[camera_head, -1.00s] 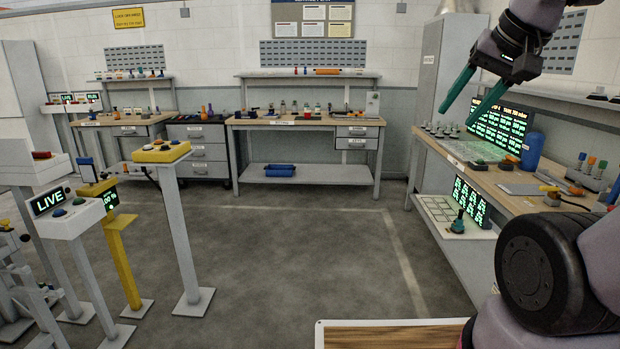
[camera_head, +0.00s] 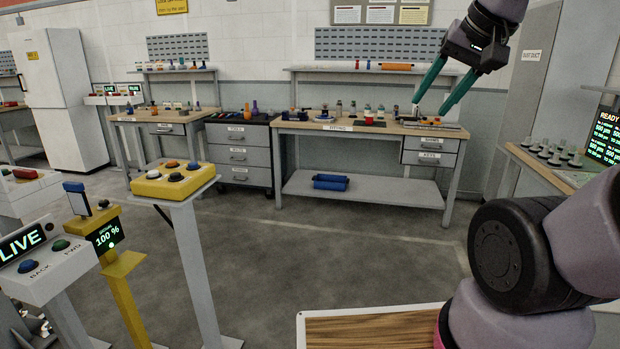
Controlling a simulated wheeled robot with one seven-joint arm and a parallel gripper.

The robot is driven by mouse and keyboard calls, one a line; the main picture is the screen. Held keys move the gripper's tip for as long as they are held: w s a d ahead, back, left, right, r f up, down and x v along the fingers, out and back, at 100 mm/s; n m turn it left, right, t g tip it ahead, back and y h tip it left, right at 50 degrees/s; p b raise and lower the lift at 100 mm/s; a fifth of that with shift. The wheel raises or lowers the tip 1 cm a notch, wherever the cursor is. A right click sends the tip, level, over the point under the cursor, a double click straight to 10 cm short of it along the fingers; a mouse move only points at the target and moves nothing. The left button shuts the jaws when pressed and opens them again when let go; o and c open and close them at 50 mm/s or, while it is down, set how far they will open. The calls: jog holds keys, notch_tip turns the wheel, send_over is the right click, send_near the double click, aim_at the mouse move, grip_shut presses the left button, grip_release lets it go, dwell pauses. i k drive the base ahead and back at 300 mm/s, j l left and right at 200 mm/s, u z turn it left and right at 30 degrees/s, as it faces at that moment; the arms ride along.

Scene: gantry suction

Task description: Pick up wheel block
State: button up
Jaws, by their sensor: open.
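My gripper (camera_head: 445,92) is at the upper right of the head view, raised in the air. Its two long green fingers are spread apart with nothing between them. The far bench, with a label on its front edge, shows behind the fingertips. I cannot make out a wheel block for certain in this view. The small objects on the benches are too small to tell apart. The large dark round part at the lower right belongs to my own arm.
A yellow button box (camera_head: 173,181) on a post and a LIVE control panel (camera_head: 45,262) stand at left. Open grey floor (camera_head: 330,245) lies between.

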aim_at(369, 118)
jog(key=i+j, duration=0.1)
jog(key=i, duration=4.2)
jog(key=i+z, duration=0.3)
jog(key=i, duration=0.3)
jog(key=i+j+z, duration=0.3)
jog(key=i, duration=0.3)
